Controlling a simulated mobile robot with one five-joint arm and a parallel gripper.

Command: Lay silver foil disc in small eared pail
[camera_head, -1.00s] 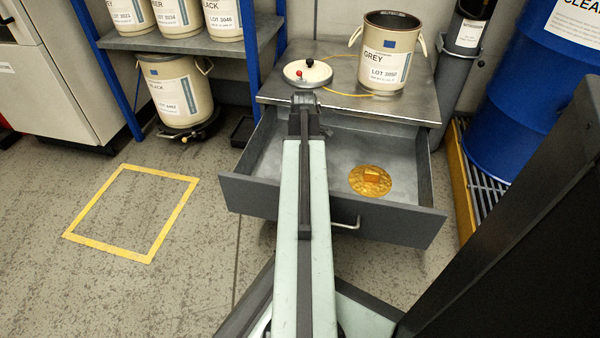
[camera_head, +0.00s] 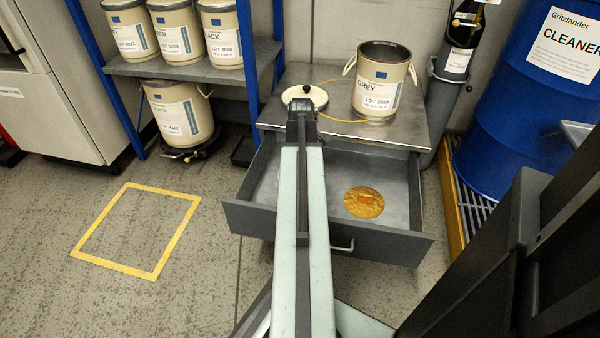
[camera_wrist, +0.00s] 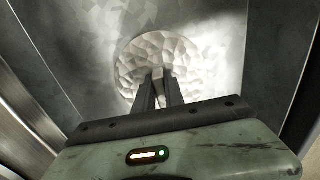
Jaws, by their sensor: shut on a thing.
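The silver foil disc (camera_wrist: 135,62), round and faceted, shows in the wrist view over a grey metal surface like the drawer floor. My gripper (camera_wrist: 161,74) is shut on its middle, on a small tab mostly hidden by the fingers. I cannot tell whether the disc touches the floor. In the head view my arm hides the disc and fingers. An open cream pail (camera_head: 383,92) labelled GREY, with two white ears, stands upright on the cabinet top, apart from my arm. Its inside looks dark. A gold foil disc (camera_head: 352,209) with an orange tab lies in the drawer, right of my arm.
The drawer (camera_head: 385,246) is pulled open below the cabinet top (camera_head: 345,130). A cream lid (camera_head: 318,98) with a black knob and a yellow cord lie on top. Pails fill the shelf (camera_head: 205,69) at left. A blue drum (camera_head: 510,130) stands at right. The yellow-taped floor square (camera_head: 135,228) is empty.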

